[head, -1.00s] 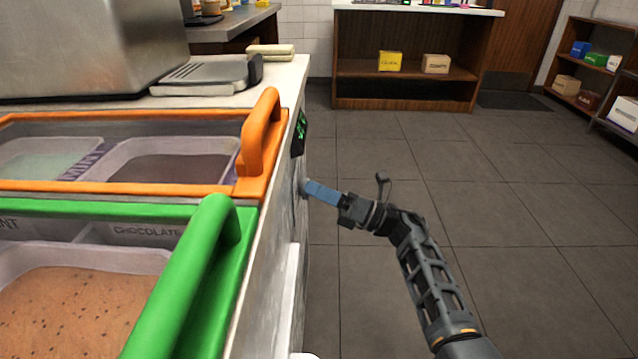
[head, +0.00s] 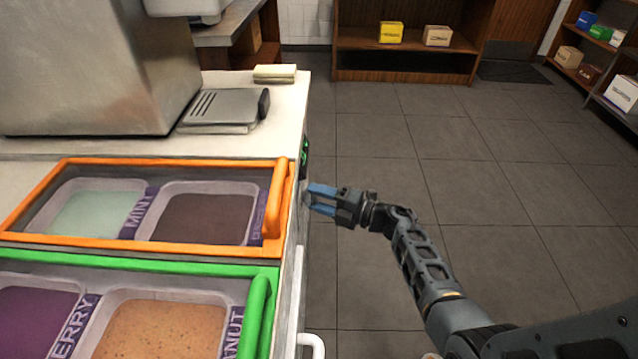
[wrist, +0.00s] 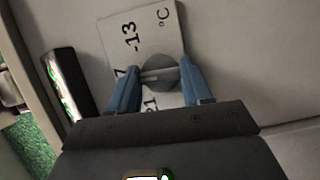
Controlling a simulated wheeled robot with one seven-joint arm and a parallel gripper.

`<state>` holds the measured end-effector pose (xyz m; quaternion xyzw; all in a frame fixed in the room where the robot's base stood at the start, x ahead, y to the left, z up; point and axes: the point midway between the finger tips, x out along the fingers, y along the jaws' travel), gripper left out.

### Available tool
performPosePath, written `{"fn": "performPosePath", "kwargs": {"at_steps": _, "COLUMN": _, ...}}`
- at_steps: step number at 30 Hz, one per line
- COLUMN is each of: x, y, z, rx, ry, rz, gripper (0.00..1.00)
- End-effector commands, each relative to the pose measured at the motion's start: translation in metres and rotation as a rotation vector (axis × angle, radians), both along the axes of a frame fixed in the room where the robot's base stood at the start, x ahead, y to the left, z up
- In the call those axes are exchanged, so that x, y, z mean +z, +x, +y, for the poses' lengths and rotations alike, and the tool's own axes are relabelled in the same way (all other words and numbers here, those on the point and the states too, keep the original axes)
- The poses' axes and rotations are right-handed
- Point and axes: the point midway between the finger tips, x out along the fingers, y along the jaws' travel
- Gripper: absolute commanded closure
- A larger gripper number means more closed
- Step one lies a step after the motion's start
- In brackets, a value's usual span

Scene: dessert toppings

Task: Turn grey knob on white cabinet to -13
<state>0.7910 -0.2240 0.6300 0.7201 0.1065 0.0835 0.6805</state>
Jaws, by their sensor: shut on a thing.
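The grey knob (wrist: 162,72) shows in the wrist view on a white dial plate (wrist: 150,22) with a "-13" mark, a "°C" sign and part of "21". A pale line crosses the knob's face; I cannot tell which mark it points at. My gripper (wrist: 162,85) has its two blue fingers on either side of the knob, shut on it. In the head view, my gripper (head: 310,198) reaches the side of the white cabinet (head: 292,225) from the right. The knob is hard to make out there.
A dark display (head: 304,151) with green digits sits on the cabinet side near the knob. An orange-framed lid (head: 275,205) and a green-framed lid (head: 262,300) cover topping tubs. A white handle (head: 312,343) sticks out below. The floor to the right is clear.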

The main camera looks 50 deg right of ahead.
Motion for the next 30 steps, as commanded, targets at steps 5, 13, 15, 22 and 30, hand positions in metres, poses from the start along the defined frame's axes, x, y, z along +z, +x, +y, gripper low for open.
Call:
{"fn": "performPosePath", "kwargs": {"at_steps": 5, "x": 0.0095, "y": 0.0003, "z": -0.001, "rx": -0.002, "ry": 0.132, "rz": 0.104, "gripper": 0.81}}
{"fn": "performPosePath", "kwargs": {"at_steps": 13, "x": 0.009, "y": 0.0002, "z": -0.002, "rx": -0.003, "ry": 0.333, "rz": 0.262, "gripper": 0.81}}
{"fn": "performPosePath", "kwargs": {"at_steps": 15, "x": 0.0091, "y": 0.0005, "z": -0.0022, "rx": -0.003, "ry": 0.386, "rz": 0.302, "gripper": 0.81}}
{"fn": "performPosePath", "kwargs": {"at_steps": 22, "x": 0.0073, "y": 0.0007, "z": -0.003, "rx": -0.004, "ry": 0.548, "rz": 0.429, "gripper": 0.82}}
{"fn": "performPosePath", "kwargs": {"at_steps": 30, "x": 0.0053, "y": 0.0007, "z": -0.0032, "rx": -0.004, "ry": 0.692, "rz": 0.54, "gripper": 0.81}}
